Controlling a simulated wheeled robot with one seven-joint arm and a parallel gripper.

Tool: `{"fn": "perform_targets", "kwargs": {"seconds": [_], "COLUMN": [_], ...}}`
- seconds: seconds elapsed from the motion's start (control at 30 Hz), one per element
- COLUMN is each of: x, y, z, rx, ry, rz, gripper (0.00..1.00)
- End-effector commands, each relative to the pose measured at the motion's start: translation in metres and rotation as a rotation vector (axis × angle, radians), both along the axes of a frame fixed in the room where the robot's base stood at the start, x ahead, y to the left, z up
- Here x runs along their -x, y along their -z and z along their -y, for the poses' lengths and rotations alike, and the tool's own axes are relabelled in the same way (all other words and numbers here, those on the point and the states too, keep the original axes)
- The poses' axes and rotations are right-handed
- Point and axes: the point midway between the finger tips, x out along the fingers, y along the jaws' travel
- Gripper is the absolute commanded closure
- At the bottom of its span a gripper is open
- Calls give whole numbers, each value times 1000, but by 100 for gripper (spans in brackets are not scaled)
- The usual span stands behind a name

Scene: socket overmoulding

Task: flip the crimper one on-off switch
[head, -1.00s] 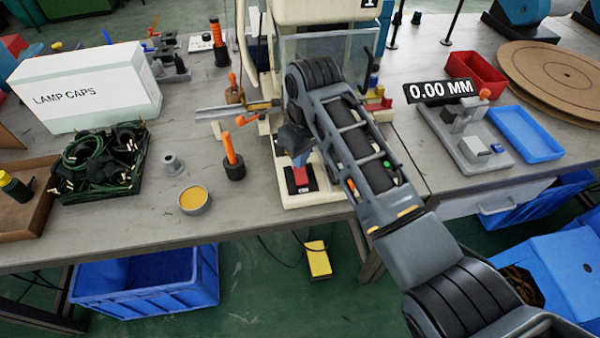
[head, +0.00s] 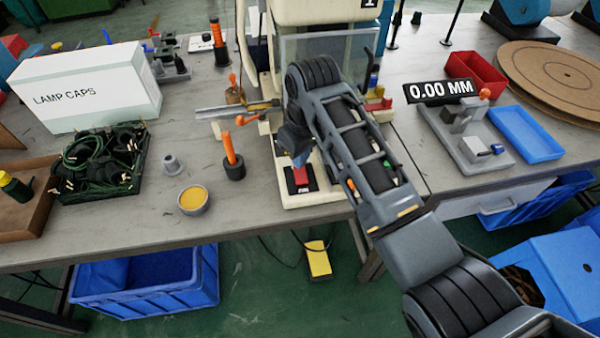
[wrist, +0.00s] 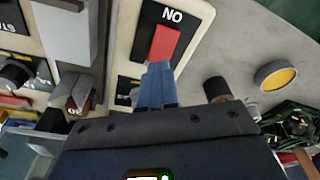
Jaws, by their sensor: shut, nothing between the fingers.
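Crimper one is the cream machine (head: 327,12) with a "1" label, standing at the back middle of the bench. On its low front base is the red on-off switch (head: 301,176) in a black plate; the wrist view shows the switch (wrist: 164,43) close up, with plate lettering upside down. My gripper (head: 300,160) points down at the switch from above. Its blue fingertips (wrist: 158,70) are together and empty, overlapping the end of the red rocker away from the lettering. I cannot tell whether they touch it. The lower end of the plate is partly hidden by the fingers.
An orange-handled tool in a dark holder (head: 233,165) and a yellow-filled cup (head: 193,200) stand left of the machine's base. A tray of green cables (head: 143,178) lies further left. A black knob (wrist: 15,75) shows near my gripper.

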Motion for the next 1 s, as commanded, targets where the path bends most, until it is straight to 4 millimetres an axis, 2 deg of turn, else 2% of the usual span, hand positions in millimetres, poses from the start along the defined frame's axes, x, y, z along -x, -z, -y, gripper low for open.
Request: {"fn": "perform_targets", "kwargs": {"seconds": [1.0], "x": [0], "y": [11], "z": [0], "rx": [0], "ry": [0], "rz": [0], "gripper": [100]}}
